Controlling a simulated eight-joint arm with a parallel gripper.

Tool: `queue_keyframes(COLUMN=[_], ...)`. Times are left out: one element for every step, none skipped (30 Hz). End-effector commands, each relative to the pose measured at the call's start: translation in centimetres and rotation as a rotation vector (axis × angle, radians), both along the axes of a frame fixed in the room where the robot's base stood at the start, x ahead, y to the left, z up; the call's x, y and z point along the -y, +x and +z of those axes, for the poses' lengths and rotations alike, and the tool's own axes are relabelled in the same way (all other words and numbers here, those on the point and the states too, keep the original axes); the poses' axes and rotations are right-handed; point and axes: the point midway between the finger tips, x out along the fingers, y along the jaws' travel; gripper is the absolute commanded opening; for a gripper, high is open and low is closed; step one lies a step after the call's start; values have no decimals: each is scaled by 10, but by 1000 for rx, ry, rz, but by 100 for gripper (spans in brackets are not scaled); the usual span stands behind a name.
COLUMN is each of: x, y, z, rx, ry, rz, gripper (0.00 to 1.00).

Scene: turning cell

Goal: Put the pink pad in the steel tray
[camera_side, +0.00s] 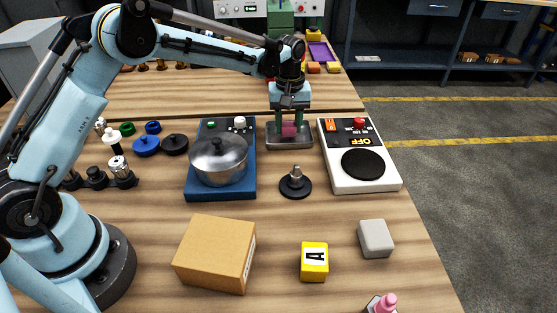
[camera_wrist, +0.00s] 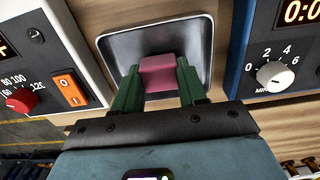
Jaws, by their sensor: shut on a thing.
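The pink pad (camera_wrist: 158,73) is a small block between the green fingers of my gripper (camera_wrist: 157,80). My gripper is shut on it. In the side view the pink pad (camera_side: 289,129) shows between the fingers of my gripper (camera_side: 289,128), over the steel tray (camera_side: 291,146). In the wrist view the steel tray (camera_wrist: 112,47) is a shallow rectangular tray with a raised rim, and the pad is in front of its inside. I cannot tell whether the pad touches the tray floor.
A blue unit (camera_side: 207,190) carrying a metal pot (camera_side: 219,163) stands left of the tray. A white hotplate (camera_side: 384,184) stands close on the right. A dark round stand (camera_side: 295,187) is in front. A cardboard box (camera_side: 214,252), yellow block (camera_side: 314,261) and grey block (camera_side: 375,238) lie nearer.

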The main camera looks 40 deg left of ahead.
Motion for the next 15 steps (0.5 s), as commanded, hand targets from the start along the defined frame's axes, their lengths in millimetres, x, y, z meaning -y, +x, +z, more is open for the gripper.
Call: queue_keyframes(x=[0,0,0,0,0,0,0,0,0,0,0,0,0,0,0], y=[0,0,0,0,0,0,0,0,0,0,0,0,0,0,0], z=[-5,-6,-7,-7,-7,-7,-7,-7,-7,-7,-7,-8,-9,-10,-9], rx=[0,0,0,0,0,0,0,0,0,0,0,0,0,0,0], ry=[0,0,0,0,0,0,0,0,0,0,0,0,0,0,0], rz=[0,0,0,0,0,0,0,0,0,0,0,0,0,0,0], gripper=[13,13,13,13,13,13,13,13,13,13,13,13,13,13,47])
